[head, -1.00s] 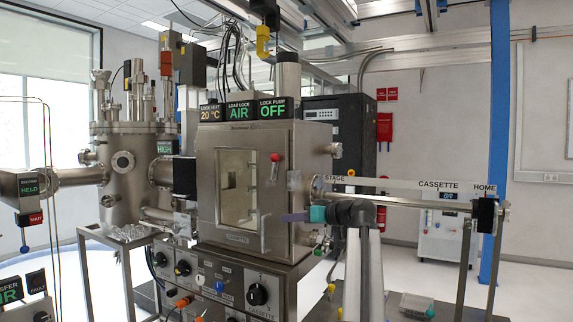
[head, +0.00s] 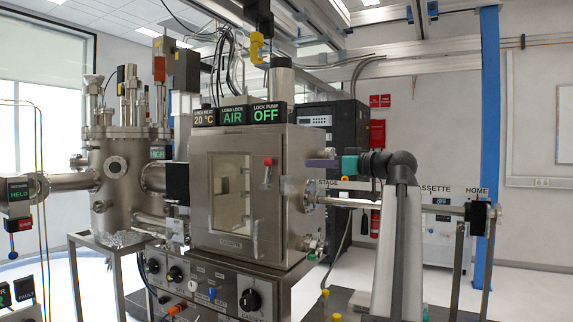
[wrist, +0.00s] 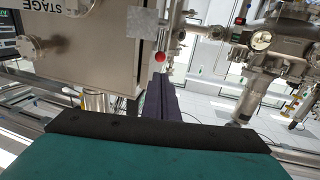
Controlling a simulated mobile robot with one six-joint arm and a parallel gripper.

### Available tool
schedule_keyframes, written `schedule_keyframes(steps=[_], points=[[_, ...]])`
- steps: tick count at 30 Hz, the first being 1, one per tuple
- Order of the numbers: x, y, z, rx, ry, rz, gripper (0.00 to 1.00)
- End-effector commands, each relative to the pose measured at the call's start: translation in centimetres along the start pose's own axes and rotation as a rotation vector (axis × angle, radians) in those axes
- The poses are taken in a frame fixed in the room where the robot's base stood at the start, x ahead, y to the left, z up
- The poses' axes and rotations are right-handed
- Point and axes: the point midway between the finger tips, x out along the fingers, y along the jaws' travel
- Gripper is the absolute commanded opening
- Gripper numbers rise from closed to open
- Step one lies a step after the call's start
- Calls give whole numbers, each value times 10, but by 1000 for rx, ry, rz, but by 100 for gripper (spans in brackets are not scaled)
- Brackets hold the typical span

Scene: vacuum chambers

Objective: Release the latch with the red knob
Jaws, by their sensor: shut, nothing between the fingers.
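The latch (head: 266,173) is a short metal lever with a red knob (head: 267,161) on top, at the upper right of the load lock's door (head: 231,192). The lever stands upright and the door looks shut. In the wrist view the red knob (wrist: 160,57) shows just beyond my fingertips. My gripper (head: 309,161) has purple fingers and is shut and empty. In the head view it lies to the right of the knob at about its height, apart from it. My fingers also show in the wrist view (wrist: 160,79), pointing toward the knob.
The load lock body (head: 291,166) stands close beside my fingers. A vertical door handle (head: 255,238) sits lower on the door. The transfer rod (head: 400,205) runs right from the chamber below my gripper. A control panel with a black dial (head: 251,299) is under the door.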

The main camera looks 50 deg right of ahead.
Motion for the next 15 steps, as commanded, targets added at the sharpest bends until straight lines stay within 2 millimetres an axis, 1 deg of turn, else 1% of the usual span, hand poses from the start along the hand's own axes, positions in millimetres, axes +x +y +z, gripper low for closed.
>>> schedule_keyframes(steps=[5, 8, 15], points=[[8, 0, 0, 1, 0, -2, 0], [16, 0, -1, 1, -1, -3, 0], [48, 0, -1, 2, -1, -4, 0]])
